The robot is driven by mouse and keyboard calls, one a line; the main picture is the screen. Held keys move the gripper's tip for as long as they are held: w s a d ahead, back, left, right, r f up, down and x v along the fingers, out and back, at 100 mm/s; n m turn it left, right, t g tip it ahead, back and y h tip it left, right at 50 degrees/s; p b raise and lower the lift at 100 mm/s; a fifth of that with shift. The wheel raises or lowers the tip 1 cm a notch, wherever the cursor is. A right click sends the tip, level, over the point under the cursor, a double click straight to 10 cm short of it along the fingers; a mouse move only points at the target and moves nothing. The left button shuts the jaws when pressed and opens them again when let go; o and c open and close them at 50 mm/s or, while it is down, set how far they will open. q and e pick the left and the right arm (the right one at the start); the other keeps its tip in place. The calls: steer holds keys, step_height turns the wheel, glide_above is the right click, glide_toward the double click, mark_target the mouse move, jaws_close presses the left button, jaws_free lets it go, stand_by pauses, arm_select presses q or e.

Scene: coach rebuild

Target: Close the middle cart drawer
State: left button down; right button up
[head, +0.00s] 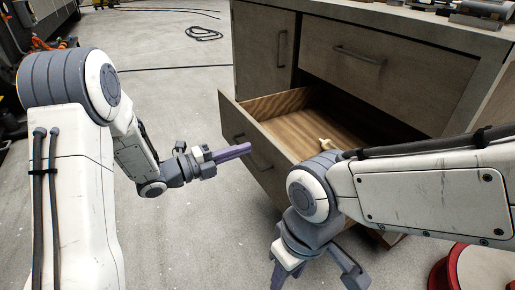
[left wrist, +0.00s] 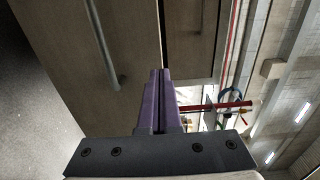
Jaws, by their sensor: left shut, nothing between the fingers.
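A wooden cart drawer (head: 290,102) below the closed top drawer stands pulled out in the head view. Its grey-brown front panel (head: 232,118) faces left, with a dark handle partly behind my fingers. My left gripper (head: 249,148) is shut and empty, its purple fingers pointing right at the outside of that front panel. I cannot tell whether they touch it. The left wrist view shows the shut fingers (left wrist: 160,76) before a brown panel (left wrist: 60,40) with a bar handle (left wrist: 103,45). My right gripper (head: 318,272) is low in the head view, partly cut off.
The cart's top drawer (head: 400,75) and left door (head: 262,50) are closed. A small pale object (head: 327,145) lies in the open drawer. My right arm covers the drawer's near right side. A red reel (head: 480,270) is at lower right. The floor at left is mostly clear.

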mark_target(268, 140)
arm_select(q)
steer(key=shift+b+x, duration=0.65)
steer(key=shift+x, duration=2)
